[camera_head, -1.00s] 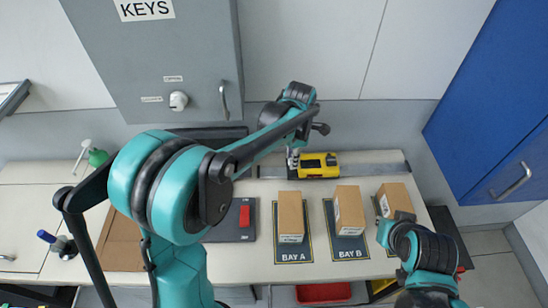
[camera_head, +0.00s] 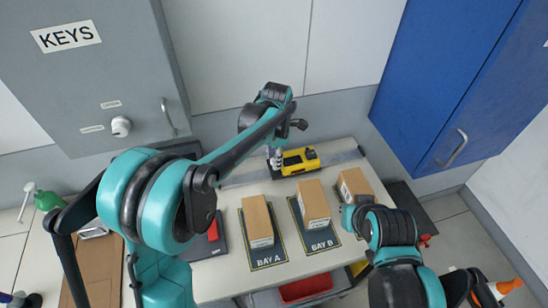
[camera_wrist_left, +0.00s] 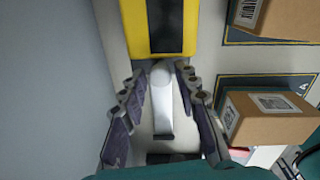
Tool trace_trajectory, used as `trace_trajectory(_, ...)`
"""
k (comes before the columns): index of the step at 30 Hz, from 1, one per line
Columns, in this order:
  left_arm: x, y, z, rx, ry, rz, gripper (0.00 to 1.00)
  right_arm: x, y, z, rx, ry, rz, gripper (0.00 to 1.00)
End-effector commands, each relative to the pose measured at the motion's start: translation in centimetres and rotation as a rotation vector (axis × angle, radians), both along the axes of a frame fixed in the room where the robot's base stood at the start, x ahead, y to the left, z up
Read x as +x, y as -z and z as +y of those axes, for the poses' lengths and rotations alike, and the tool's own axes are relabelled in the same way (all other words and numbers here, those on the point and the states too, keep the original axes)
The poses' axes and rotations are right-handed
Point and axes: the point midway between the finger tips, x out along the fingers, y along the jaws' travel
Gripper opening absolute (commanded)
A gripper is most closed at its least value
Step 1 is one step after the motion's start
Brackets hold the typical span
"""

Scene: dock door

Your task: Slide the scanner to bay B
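The yellow scanner (camera_head: 299,160) with a dark top sits on a grey rail at the back of the bench, beside the gap between the bay A mat (camera_head: 265,259) and the bay B mat (camera_head: 321,247). It also shows at the top of the left wrist view (camera_wrist_left: 162,42). My left gripper (camera_head: 274,160) is at the scanner's left end. In the left wrist view its fingertips (camera_wrist_left: 162,75) lie close on both sides of the grey handle (camera_wrist_left: 165,103). My right gripper (camera_head: 350,214) is by the rightmost box; its fingers cannot be made out.
Cardboard boxes stand on the bay A mat (camera_head: 257,221) and bay B mat (camera_head: 313,200), in front of the rail. A third box (camera_head: 355,186) stands farther right. A grey keys cabinet (camera_head: 95,85) and a blue cabinet (camera_head: 440,80) hang above. The rail right of the scanner looks clear.

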Motion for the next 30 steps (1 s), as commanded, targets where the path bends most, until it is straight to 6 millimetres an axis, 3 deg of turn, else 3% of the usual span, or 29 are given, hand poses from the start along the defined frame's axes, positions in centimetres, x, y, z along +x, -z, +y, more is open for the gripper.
trace_trajectory(9, -0.1, -0.8, 0.0, 0.000, 0.001, 0.001, 0.30, 0.0, 0.0, 0.0, 0.000, 0.000, 0.000, 0.00)
trace_trajectory(22, -0.4, -9.4, -0.2, 0.000, 0.000, 0.000, 0.30, 0.0, 0.0, 0.0, 0.000, 0.000, 0.000, 0.00)
trace_trajectory(30, -0.6, -11.9, -0.2, 0.000, 0.000, 0.000, 0.30, 0.0, 0.0, 0.0, 0.000, 0.000, 0.000, 0.00)
